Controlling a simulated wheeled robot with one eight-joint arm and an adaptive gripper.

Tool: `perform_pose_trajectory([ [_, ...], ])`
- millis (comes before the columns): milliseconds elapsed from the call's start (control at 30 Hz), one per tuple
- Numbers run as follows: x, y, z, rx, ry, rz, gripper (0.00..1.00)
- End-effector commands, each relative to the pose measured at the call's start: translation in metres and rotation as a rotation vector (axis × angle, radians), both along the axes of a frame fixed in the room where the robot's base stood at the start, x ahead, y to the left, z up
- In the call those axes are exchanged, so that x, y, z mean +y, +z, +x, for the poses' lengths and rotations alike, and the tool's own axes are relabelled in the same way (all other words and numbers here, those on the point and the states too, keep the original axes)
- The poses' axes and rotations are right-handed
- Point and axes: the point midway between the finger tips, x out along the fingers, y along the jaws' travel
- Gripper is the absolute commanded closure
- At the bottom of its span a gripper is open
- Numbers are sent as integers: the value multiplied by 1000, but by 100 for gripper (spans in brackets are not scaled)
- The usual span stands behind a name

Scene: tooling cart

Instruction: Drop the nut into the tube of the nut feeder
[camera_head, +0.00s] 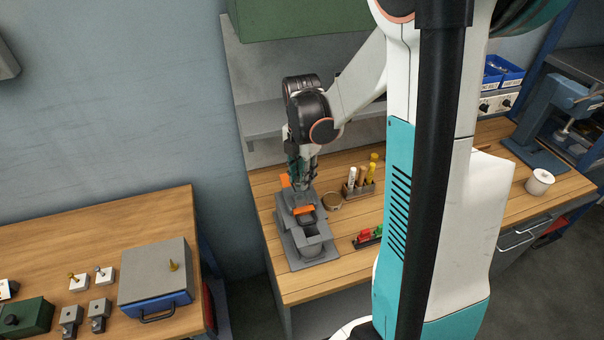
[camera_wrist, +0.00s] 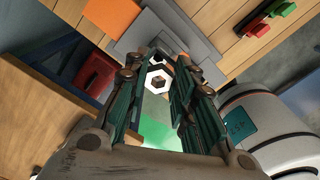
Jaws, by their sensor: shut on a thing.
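The nut feeder (camera_head: 290,240) is a grey stepped device with orange parts, standing near the left end of the wooden bench in the head view. In the wrist view its grey plates (camera_wrist: 182,27) and an orange part (camera_wrist: 110,14) show beyond the fingertips. My gripper (camera_head: 302,181) points down over the feeder's back end. In the wrist view my gripper (camera_wrist: 160,77) is shut on a pale hexagonal nut (camera_wrist: 157,73) with a dark hole, held at the fingertips. The nut is too small to make out in the head view. I cannot clearly make out the tube's opening.
A rack with several upright coloured pieces (camera_head: 358,188) and a round brown dish (camera_head: 332,201) stand right of the feeder. Red and green pieces (camera_head: 368,237) lie at the front. A grey shelf (camera_head: 262,121) hangs behind. A separate bench (camera_head: 100,232) is at left.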

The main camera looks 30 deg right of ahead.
Motion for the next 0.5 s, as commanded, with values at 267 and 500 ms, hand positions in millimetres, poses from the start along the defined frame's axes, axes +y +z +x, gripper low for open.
perform_pose_trajectory([
  [267, 0, -2, 0, 0, 0, 0, 100],
  [500, 0, -4, 0, 0, 0, 0, 100],
])
